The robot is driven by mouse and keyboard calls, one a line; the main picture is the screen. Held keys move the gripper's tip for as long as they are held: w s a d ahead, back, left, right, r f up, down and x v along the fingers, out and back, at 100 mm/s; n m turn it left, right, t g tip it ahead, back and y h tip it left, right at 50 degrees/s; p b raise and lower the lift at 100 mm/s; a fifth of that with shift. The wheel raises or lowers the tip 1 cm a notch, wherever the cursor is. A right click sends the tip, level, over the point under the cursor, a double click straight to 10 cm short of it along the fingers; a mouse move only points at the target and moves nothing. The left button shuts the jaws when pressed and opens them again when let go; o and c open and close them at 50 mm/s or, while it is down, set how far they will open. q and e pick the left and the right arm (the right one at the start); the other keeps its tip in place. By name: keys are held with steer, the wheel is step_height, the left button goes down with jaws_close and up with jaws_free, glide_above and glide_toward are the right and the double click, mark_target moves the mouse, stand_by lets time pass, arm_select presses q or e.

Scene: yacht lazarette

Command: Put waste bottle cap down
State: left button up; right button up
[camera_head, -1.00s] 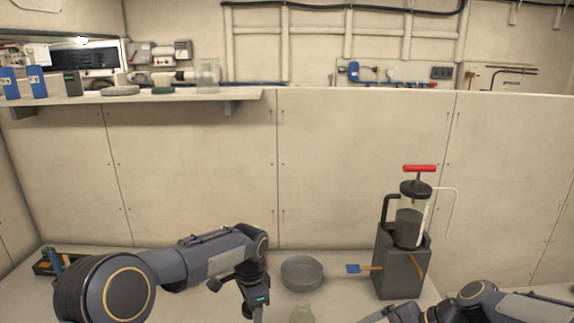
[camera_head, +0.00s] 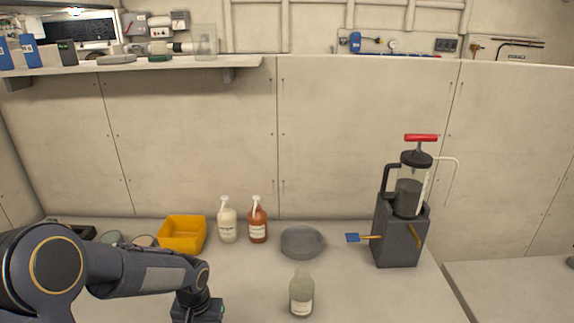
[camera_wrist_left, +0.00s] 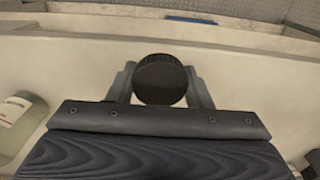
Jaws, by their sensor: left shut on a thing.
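The waste bottle cap (camera_wrist_left: 160,80), a round black ribbed cap, is between the two fingers of my left gripper (camera_wrist_left: 160,92) in the left wrist view. The gripper is shut on it. In the head view the left wrist is at the bottom edge, left of the bottle, and its fingertips and the cap are not visible. A pale green translucent bottle (camera_head: 301,295) with a white label stands upright on the bench, its neck showing no cap. Part of a similar labelled bottle (camera_wrist_left: 20,125) shows at the left of the wrist view. My right gripper is out of view.
A grey round dish (camera_head: 302,242) lies behind the bottle. A white pump bottle (camera_head: 228,222), an orange pump bottle (camera_head: 258,222) and a yellow bin (camera_head: 183,234) stand along the back. A grey block (camera_head: 398,240) carrying a hand pump (camera_head: 410,195) stands right. Bench between the bottle and block is clear.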

arm_select(q)
steer(key=shift+s+f, duration=0.55)
steer(key=shift+f, duration=0.05)
steer(key=shift+d+r, duration=0.1)
steer(key=shift+d, duration=0.05)
